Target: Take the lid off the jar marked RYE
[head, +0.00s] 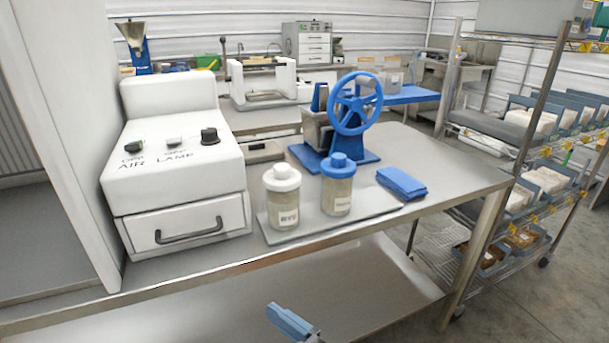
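The jar marked RYE (284,209) is a clear jar with pale contents, standing upright on a grey tray (302,236) on the bench. Its white lid (282,178), with a round knob, sits on top. A second jar (336,195) with a blue knobbed lid (338,166) stands to its right; its label is too small to read. What looks like the tip of my gripper (293,324), blue and grey, shows at the bottom edge, below and in front of the bench edge, well apart from the jars. Most of it is cut off, so its opening is hidden.
A white box with knobs and a drawer (172,160) stands left of the jars. A blue hand-wheel mill (345,125) stands behind them. A folded blue cloth (401,184) lies to the right. The bench's right end is clear. Wire shelving (520,165) stands at right.

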